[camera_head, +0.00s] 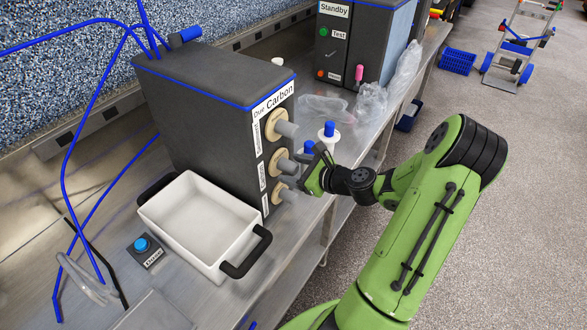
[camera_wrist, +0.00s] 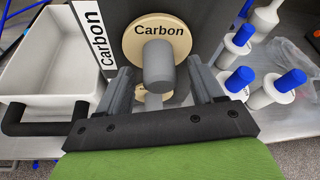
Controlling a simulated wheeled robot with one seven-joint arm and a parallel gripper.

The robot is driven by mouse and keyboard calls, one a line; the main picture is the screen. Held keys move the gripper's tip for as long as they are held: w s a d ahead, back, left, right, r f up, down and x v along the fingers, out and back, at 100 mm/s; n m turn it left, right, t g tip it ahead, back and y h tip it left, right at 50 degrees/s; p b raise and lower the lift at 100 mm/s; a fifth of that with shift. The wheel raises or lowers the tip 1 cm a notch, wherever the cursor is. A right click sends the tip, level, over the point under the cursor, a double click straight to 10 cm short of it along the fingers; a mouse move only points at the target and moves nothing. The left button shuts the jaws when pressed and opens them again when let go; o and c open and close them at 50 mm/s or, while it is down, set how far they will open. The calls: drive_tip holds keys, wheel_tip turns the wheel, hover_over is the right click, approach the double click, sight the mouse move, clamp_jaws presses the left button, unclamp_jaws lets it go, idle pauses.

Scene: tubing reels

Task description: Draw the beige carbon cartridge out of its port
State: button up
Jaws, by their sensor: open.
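Several beige round cartridges with grey knobs sit in the front face of a dark box (camera_head: 205,110) labelled "Due Carbon". The upper one (camera_head: 274,126), the middle one (camera_head: 281,163) and the lower one (camera_head: 277,187) form a column. In the wrist view, a beige disc marked "Carbon" (camera_wrist: 136,42) has its grey knob (camera_wrist: 159,68) projecting between my fingers. Part of another beige disc (camera_wrist: 141,94) shows below it. My gripper (camera_head: 311,176) is open in front of the box's lower part. Its fingers (camera_wrist: 161,84) flank the knob with gaps; contact is not visible.
A white tray with black handles (camera_head: 186,236) stands left of the box front. White bottles with blue caps (camera_head: 327,136) stand right of the gripper. Crumpled clear plastic (camera_head: 372,102) and a "Standby" box (camera_head: 352,45) lie beyond. A blue button (camera_head: 141,244) sits at left.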

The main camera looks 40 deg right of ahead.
drive_tip(key=shift+w+a+f, duration=0.1)
drive_tip(key=shift+w+f, duration=0.05)
drive_tip(key=shift+w, duration=0.2)
clamp_jaws()
drive_tip(key=shift+s, duration=0.1)
idle(0.4)
